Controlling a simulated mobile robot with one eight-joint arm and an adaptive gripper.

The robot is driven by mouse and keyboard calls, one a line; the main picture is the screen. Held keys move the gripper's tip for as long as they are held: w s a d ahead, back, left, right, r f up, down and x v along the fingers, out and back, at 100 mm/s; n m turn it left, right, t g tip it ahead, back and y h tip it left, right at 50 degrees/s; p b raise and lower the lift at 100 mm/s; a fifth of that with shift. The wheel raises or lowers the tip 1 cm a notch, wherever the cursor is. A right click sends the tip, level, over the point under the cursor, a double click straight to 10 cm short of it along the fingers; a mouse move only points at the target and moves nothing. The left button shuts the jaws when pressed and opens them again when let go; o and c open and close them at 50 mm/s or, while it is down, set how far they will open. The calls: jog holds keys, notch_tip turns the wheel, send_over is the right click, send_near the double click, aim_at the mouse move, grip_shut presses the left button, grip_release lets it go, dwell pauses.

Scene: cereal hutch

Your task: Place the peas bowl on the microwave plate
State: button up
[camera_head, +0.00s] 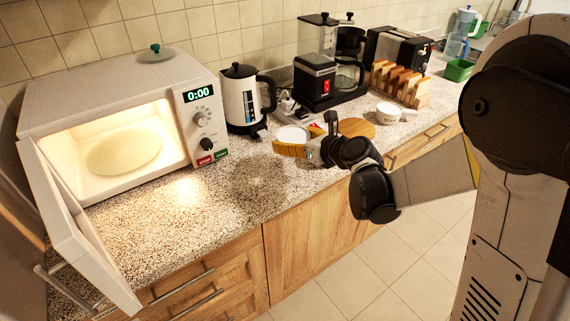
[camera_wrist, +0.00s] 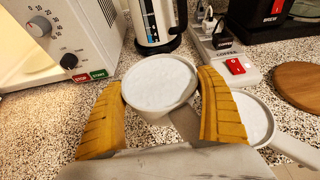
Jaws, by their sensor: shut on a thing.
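My gripper (camera_wrist: 163,112) is shut on a small white bowl (camera_wrist: 160,84), with one yellow finger on each side of it. In the head view the bowl (camera_head: 292,135) is between the yellow fingers over the counter, right of the microwave. Its top looks plain white; I cannot make out any peas. The microwave (camera_head: 120,115) stands at the left with its door (camera_head: 75,225) swung open and its inside lit. The round microwave plate (camera_head: 124,152) lies inside and is bare.
A black and white kettle (camera_head: 243,98) stands right of the microwave. A second white bowl with a handle (camera_wrist: 256,118) lies close to my gripper's right finger. A round wooden board (camera_wrist: 298,86) lies farther right. The speckled counter before the microwave (camera_head: 190,205) is clear.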

aim_at(281, 170)
jog(key=a+f, duration=0.1)
jog(key=a, duration=0.1)
jog(key=s+a+f+b, duration=0.1)
jog(key=shift+s+a+f, duration=0.2)
jog(key=shift+a+f, duration=0.15)
jog(key=shift+a, duration=0.05)
notch_tip(281, 170, down, 4)
jog(key=b, duration=0.2)
jog(key=shift+b, duration=0.3)
jog(key=shift+r, duration=0.2)
jog(key=shift+f, duration=0.15)
jog(key=o, duration=1)
jog(key=shift+f, duration=0.1)
jog(key=o, duration=0.3)
